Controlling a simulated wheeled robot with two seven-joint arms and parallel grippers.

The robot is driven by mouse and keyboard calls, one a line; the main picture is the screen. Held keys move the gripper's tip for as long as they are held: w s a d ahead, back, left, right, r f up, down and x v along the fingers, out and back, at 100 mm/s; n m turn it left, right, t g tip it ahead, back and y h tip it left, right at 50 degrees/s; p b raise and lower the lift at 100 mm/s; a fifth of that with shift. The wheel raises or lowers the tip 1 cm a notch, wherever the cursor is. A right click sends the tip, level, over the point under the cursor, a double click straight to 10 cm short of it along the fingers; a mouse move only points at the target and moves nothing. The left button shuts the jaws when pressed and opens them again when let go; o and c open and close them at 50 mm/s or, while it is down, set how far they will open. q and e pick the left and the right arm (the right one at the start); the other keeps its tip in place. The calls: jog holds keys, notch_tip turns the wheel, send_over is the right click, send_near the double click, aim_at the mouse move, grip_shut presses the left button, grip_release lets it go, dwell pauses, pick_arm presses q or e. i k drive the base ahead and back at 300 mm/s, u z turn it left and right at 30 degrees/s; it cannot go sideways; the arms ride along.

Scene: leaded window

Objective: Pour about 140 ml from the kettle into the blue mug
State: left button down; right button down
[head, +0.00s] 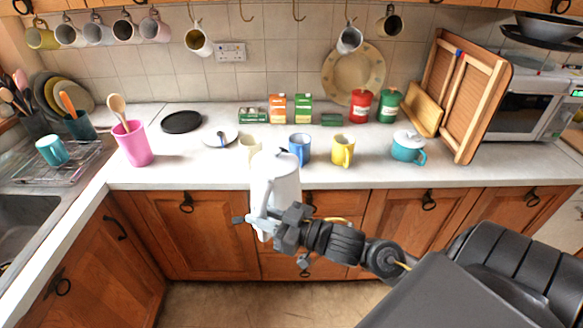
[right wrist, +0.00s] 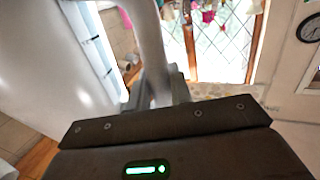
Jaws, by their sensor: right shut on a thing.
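The white kettle (head: 275,180) is in my right gripper (head: 265,218), which is shut on its handle. The kettle looks upright and hangs in front of the counter's front edge. In the right wrist view the kettle's pale body (right wrist: 45,60) fills the left side, and its handle (right wrist: 150,40) runs into the gripper. The blue mug (head: 299,148) stands upright on the counter just behind and right of the kettle's top, partly hidden by it. I cannot see inside the mug. My left gripper is not in view.
A cream mug (head: 249,148) stands left of the blue mug, and a yellow mug (head: 342,150) to its right. A pink utensil pot (head: 132,143) stands at left. Mugs hang from hooks above. The counter (head: 185,165) is clear at front left.

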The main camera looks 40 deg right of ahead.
aim_at(301, 147)
jog(key=k, duration=0.5)
jog(key=u, duration=0.9)
jog(key=i, duration=1.1)
jog(key=z, duration=2.25)
